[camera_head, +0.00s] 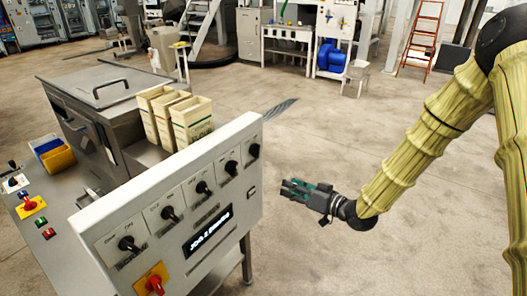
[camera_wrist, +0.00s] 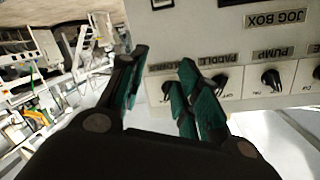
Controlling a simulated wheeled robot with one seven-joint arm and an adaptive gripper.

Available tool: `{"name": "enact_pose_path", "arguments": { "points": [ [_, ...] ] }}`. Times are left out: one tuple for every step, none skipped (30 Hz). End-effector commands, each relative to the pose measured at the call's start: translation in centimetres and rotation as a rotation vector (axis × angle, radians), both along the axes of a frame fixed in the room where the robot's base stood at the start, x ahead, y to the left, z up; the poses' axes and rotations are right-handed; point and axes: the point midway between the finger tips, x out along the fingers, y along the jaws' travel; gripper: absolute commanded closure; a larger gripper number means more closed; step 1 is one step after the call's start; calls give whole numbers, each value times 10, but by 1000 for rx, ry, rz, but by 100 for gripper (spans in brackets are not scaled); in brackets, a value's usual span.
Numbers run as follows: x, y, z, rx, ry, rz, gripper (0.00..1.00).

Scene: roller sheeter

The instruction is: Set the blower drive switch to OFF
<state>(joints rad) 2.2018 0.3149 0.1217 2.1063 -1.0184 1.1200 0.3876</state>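A white slanted control panel (camera_head: 200,206) carries a row of several black rotary switches. The rightmost switch (camera_head: 254,150) is at the panel's far end. The wrist view is upside down and shows labels PADDLE and PUMP; beside the paddle switch (camera_wrist: 220,82), toward the left, is another switch (camera_wrist: 167,88) with OFF marked near it. Its label is partly hidden by a finger, and I cannot read which is the blower drive. My gripper (camera_head: 288,188) is open and empty, in the air to the right of the panel. In the wrist view its fingers (camera_wrist: 163,76) stand apart, with that switch beyond them.
Open floor (camera_head: 330,130) lies to the right.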

Motion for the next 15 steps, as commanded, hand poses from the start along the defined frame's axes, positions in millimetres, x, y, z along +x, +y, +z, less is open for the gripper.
{"name": "enact_pose_path", "arguments": {
  "points": [
    [9,1,27,26,-51,26,67],
    [12,2,39,40,-76,43,67],
    [15,2,52,53,-101,60,67],
    [17,3,60,62,-117,71,67],
    [18,3,67,69,-131,81,67],
    [19,4,74,76,-143,91,67],
    [20,4,78,80,-150,98,67],
    [21,5,80,82,-155,101,67],
    [22,7,82,84,-159,105,67],
    [23,8,83,84,-160,106,67],
    [24,10,83,84,-160,107,67],
    [26,14,83,84,-160,107,67],
    [28,17,83,84,-159,108,67],
    [30,20,83,84,-158,108,67],
    [34,24,83,83,-158,107,67]
  ]
}}
